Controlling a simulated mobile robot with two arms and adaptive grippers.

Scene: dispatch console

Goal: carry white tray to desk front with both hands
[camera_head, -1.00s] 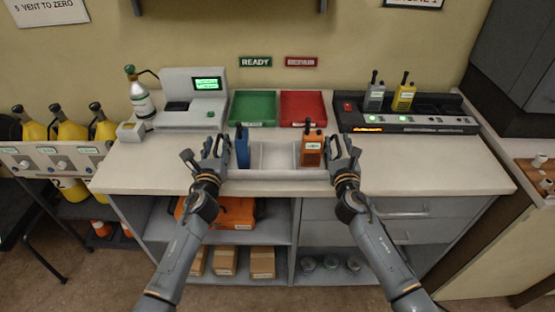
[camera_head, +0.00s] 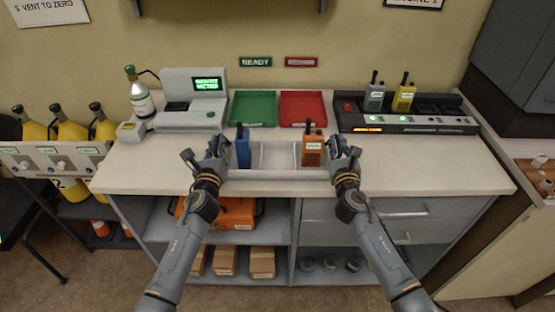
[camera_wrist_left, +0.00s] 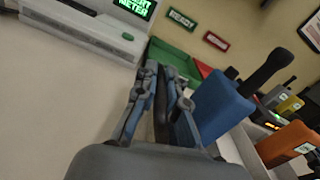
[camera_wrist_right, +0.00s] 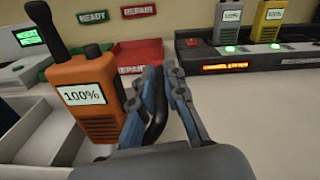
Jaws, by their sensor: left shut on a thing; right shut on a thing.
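The white tray (camera_head: 276,174) sits near the front of the desk, with a blue radio (camera_head: 242,150) in its left compartment and an orange radio (camera_head: 313,150) in its right one. Its middle compartment is empty. My left gripper (camera_head: 217,150) is shut at the tray's left end, beside the blue radio (camera_wrist_left: 220,103). My right gripper (camera_head: 339,150) is shut at the tray's right end, beside the orange radio (camera_wrist_right: 90,95), which reads 100%. The gripped walls are mostly hidden by the fingers. I cannot tell whether the tray is lifted off the desk.
Behind the tray lie a green tray (camera_head: 253,110) and a red tray (camera_head: 303,110). A meter (camera_head: 190,98) stands at the back left and a charger (camera_head: 405,119) with grey and yellow radios at the back right. The desk (camera_head: 430,172) is clear at both front sides.

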